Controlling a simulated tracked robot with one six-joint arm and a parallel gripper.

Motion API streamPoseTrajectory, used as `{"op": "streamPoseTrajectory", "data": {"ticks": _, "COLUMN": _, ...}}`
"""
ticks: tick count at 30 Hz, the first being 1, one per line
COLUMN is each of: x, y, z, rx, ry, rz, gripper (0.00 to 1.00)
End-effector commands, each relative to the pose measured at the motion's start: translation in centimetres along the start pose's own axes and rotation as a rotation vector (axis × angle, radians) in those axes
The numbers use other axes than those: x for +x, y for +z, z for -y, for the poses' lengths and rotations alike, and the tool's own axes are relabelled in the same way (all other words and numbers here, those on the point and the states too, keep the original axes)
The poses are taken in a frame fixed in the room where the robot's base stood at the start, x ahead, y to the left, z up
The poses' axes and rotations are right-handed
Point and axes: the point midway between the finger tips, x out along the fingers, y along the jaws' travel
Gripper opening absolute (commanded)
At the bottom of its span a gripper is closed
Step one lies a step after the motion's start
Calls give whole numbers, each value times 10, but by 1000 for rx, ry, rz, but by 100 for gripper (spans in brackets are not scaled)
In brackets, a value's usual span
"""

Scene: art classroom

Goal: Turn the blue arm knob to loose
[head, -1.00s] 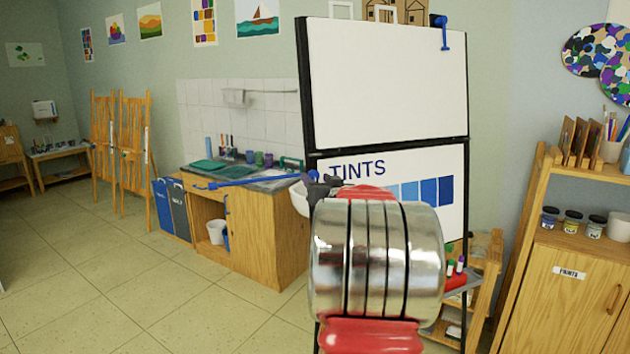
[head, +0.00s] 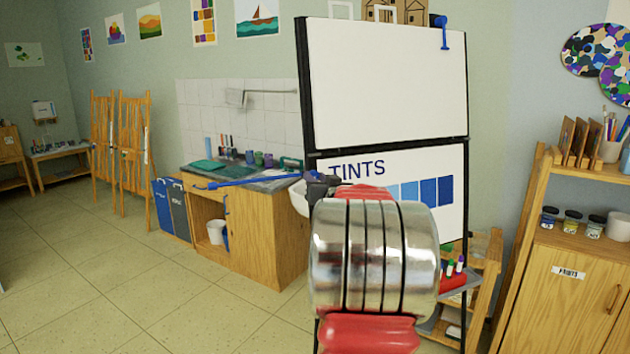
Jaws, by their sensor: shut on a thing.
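A long blue arm (head: 245,180) reaches left from the left edge of the whiteboard stand (head: 308,100), across the view of the sink counter. My gripper (head: 320,184) is dark grey and small in the head view, at the right end of this blue arm by the stand's left post. It is shut at the blue arm's knob; the knob itself is mostly hidden by the gripper and my arm. The knob's loose or tight marking cannot be seen. Another blue piece (head: 444,34) hangs at the top right of the board.
A wooden sink cabinet (head: 262,235) stands behind at left, with blue and grey bins (head: 172,208) beside it. A wooden shelf unit (head: 570,255) is at right. A small tray with markers (head: 453,278) sits low on the stand. The floor at left is clear.

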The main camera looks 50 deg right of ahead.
Motion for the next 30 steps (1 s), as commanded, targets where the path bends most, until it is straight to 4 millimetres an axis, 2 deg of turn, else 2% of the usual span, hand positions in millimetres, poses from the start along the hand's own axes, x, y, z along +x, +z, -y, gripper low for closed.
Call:
{"op": "streamPoseTrajectory", "data": {"ticks": 1, "x": -6, "y": 0, "z": 9, "rx": 1, "ry": -1, "rz": 0, "gripper": 4}}
{"op": "streamPoseTrajectory", "data": {"ticks": 4, "x": -2, "y": 0, "z": 2, "rx": -2, "ry": 0, "rz": 0, "gripper": 4}}
{"op": "streamPoseTrajectory", "data": {"ticks": 14, "x": 0, "y": -1, "z": 0, "rx": -68, "ry": -14, "rz": -5, "gripper": 4}}
{"op": "streamPoseTrajectory", "data": {"ticks": 20, "x": 0, "y": -1, "z": -1, "rx": -178, "ry": -36, "rz": -8, "gripper": 4}}
{"op": "streamPoseTrajectory", "data": {"ticks": 30, "x": 0, "y": -2, "z": -3, "rx": -470, "ry": -93, "rz": -20, "gripper": 4}}
